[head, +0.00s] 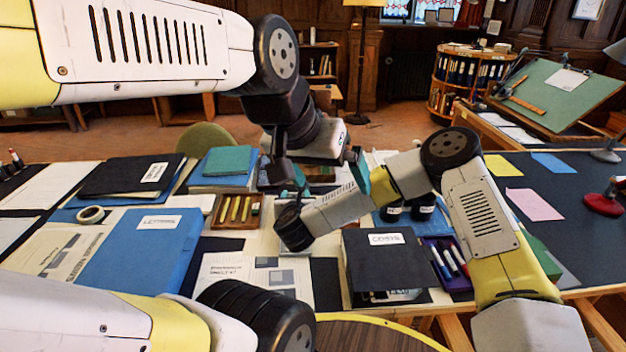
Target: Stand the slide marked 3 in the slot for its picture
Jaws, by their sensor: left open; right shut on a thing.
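My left gripper (318,178) hangs over the back middle of the desk, with its teal-tipped fingers apart; it looks empty. My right arm reaches in from the right, and its dark wrist (292,228) is low over the middle of the desk, just in front of the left gripper. The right gripper's fingers are mostly hidden behind this wrist and the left hand, and what they hold cannot be made out. I cannot make out the slide marked 3 or the slots; the crossing arms cover that part of the desk.
A wooden tray of yellow sticks (236,210), a blue folder (140,255) and a printed sheet (245,275) lie left of the wrist. A black binder (385,265) and a purple tray of markers (447,262) lie right. Blue and teal books (225,165) are stacked behind. The arms cross closely.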

